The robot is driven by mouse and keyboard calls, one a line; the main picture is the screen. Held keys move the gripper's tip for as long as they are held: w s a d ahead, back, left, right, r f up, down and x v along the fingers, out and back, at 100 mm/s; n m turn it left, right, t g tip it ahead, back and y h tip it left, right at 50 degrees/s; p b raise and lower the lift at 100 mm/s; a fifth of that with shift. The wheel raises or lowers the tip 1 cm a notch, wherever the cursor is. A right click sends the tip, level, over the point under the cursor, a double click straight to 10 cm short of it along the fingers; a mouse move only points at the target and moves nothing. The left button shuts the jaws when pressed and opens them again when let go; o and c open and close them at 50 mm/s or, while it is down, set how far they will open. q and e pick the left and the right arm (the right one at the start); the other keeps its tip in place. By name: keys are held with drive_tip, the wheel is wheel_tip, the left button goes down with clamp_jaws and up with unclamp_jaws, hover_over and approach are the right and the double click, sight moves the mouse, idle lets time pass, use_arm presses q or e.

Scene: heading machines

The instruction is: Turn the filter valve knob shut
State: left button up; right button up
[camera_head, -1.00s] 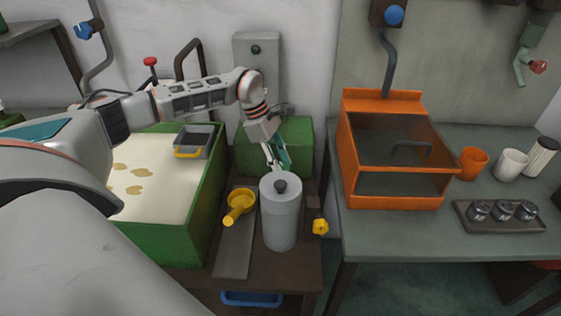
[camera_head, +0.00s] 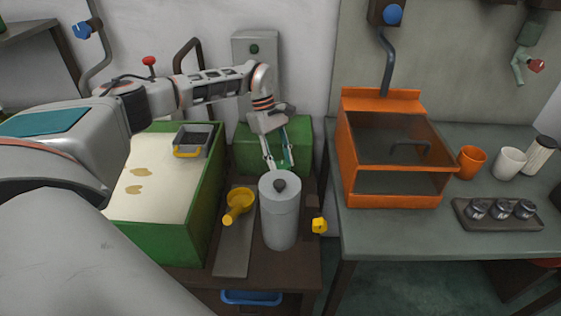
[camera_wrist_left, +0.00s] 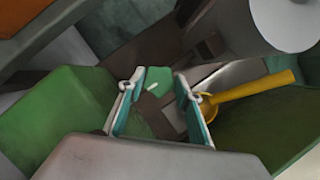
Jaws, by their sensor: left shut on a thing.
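In the left wrist view a small green piece with a white mark (camera_wrist_left: 158,92), which looks like the valve knob, sits between the teal-padded fingertips (camera_wrist_left: 160,80). The left gripper is shut on it. The cylinder (camera_wrist_left: 284,18) also shows at top right there, apart from the fingers. My right gripper is not in view.
A yellow scoop (camera_head: 239,203) lies left of the cylinder and a yellow knob (camera_head: 319,225) is at its right. A green-walled tank (camera_head: 213,195) stands at left. An orange hood (camera_head: 395,200) stands on the right bench. A blue bin (camera_head: 252,298) is below.

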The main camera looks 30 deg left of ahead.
use_arm(q)
drive_tip(key=o, duration=1.1)
drive_tip(key=v, duration=1.2)
drive_tip(key=shift+s+f, duration=0.1)
drive_tip(key=shift+s, duration=0.05)
